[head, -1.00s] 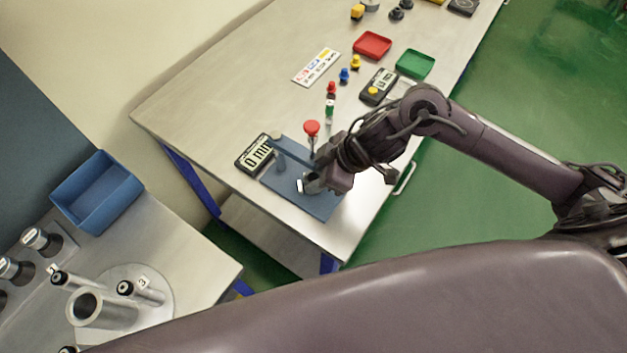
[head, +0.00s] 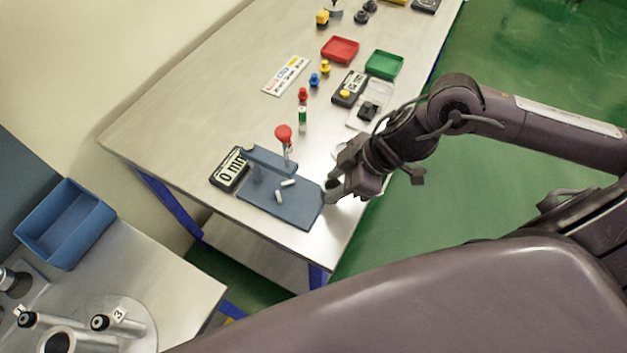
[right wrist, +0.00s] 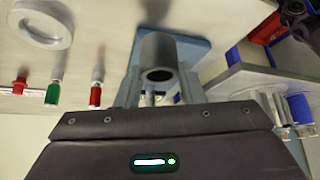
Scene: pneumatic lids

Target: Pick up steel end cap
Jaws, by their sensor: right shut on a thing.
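The steel end cap (right wrist: 158,50) shows in the right wrist view as a short grey cylinder with a dark round opening facing the camera. It sits between the fingers of my right gripper (right wrist: 160,88), which are shut on it. In the head view my right gripper (head: 333,190) is at the right edge of the blue fixture plate (head: 298,215); the cap is mostly hidden there and hard to make out. The fixture has a raised blue arm and a red-knobbed indicator (head: 284,134). My left gripper is not in view.
Two small white pins (head: 280,196) are on the plate. A display reading 0 (head: 229,169) stands left of it. Red (head: 340,49) and green (head: 384,64) trays are farther back. A blue bin (head: 65,222) and numbered cylinders (head: 112,325) are on the left table.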

